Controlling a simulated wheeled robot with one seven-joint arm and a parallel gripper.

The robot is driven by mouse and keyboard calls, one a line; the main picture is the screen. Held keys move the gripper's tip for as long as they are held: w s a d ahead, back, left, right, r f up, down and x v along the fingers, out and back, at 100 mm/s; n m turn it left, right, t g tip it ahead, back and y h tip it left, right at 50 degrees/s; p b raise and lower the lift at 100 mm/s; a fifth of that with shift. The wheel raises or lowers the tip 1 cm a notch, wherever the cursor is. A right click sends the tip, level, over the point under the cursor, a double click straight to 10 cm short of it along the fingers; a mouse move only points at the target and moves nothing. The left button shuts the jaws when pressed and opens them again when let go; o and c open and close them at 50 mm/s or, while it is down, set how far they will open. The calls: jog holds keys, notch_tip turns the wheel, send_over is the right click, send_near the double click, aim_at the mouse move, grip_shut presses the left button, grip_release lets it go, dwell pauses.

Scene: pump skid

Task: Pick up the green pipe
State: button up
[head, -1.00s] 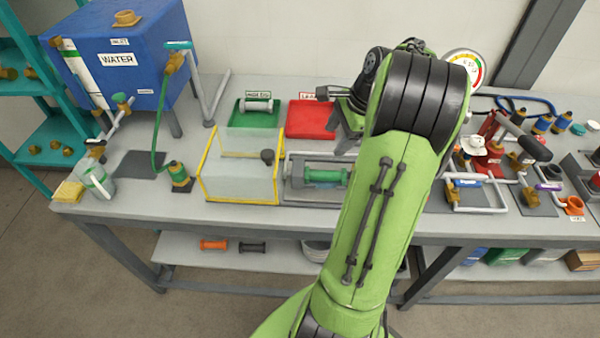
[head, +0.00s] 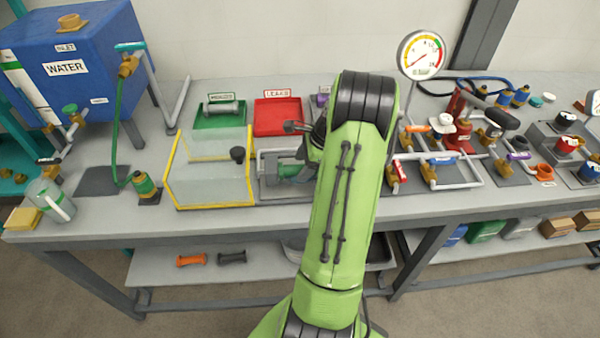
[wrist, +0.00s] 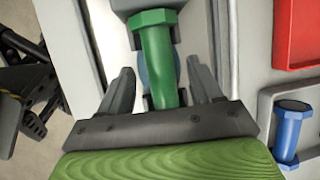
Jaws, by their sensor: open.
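The green pipe (wrist: 157,62) lies in a grey holder on the bench. In the wrist view its flanged end points to the top of the picture. My gripper (wrist: 160,82) is open, with one finger on each side of the pipe and gaps visible between fingers and pipe. The near end of the pipe is hidden behind the gripper body. In the head view the green pipe (head: 288,171) shows only in part, because my arm covers its right side. The fingers are hidden there behind my arm.
A clear box with yellow edges (head: 170,172) stands left of the pipe. A red tray (head: 278,116) and a green tray (head: 222,121) lie behind. A blue pipe (wrist: 287,136) lies right in the wrist view. A gauge (head: 421,55) and valves stand right.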

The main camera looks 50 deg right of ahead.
jog(key=shift+x, duration=0.85)
jog(key=shift+r, duration=0.1)
grip_shut()
jog(key=shift+d+r, duration=0.1)
jog(key=shift+r, duration=0.05)
